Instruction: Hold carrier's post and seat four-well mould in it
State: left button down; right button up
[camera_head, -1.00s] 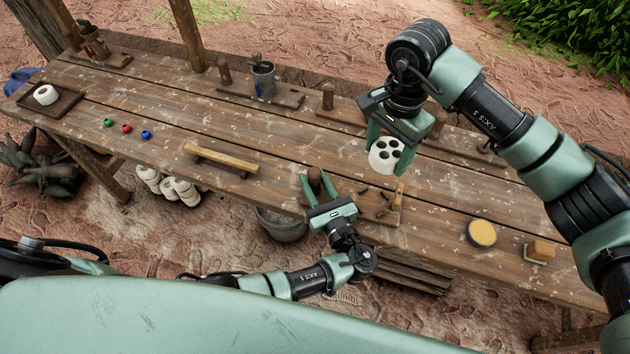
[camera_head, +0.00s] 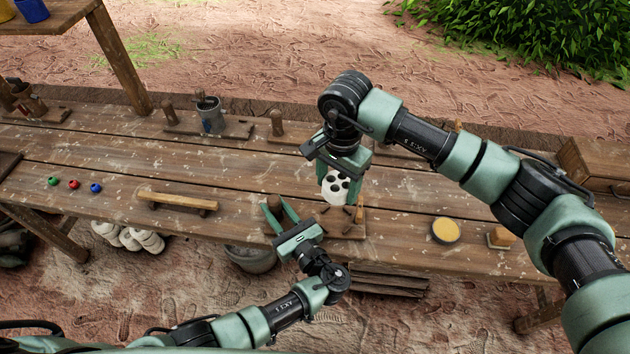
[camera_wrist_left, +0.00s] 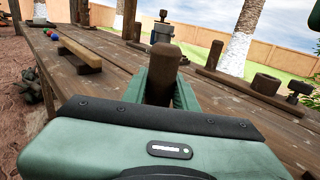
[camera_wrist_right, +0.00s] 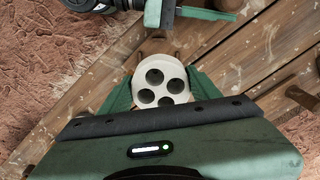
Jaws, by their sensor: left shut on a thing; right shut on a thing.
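The white four-well mould (camera_head: 333,191) is in my right gripper (camera_head: 342,180), just above the pegged part of the carrier. In the right wrist view the mould (camera_wrist_right: 160,80) shows its dark round wells between the fingers. I cannot tell whether its underside touches the carrier. The wooden carrier (camera_head: 347,232) is a board on the bench with short pegs at its right part. My left gripper (camera_head: 279,208) is shut on the carrier's post, at the board's left end. The left wrist view shows the upright brown post (camera_wrist_left: 163,66) between both fingers.
A yellow round dish (camera_head: 446,231) and a wood-handled block (camera_head: 500,238) lie to the right. A wooden bar (camera_head: 178,201) and small coloured balls (camera_head: 73,184) lie left. A tin (camera_head: 210,118) and other posted boards line the back.

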send_over(336, 221)
notch_tip(336, 221, down, 6)
jog(key=shift+s+a+f, duration=0.1)
jog(key=shift+a, duration=0.05)
jog(key=shift+f, duration=1.6)
jog(key=shift+s+f, duration=0.25)
jog(key=shift+f, duration=0.1)
jog(key=shift+w+f, duration=0.3)
jog(key=shift+w, duration=0.05)
jog(key=shift+s+r, duration=0.1)
jog(key=shift+r, duration=0.05)
jog(key=shift+f, duration=0.6)
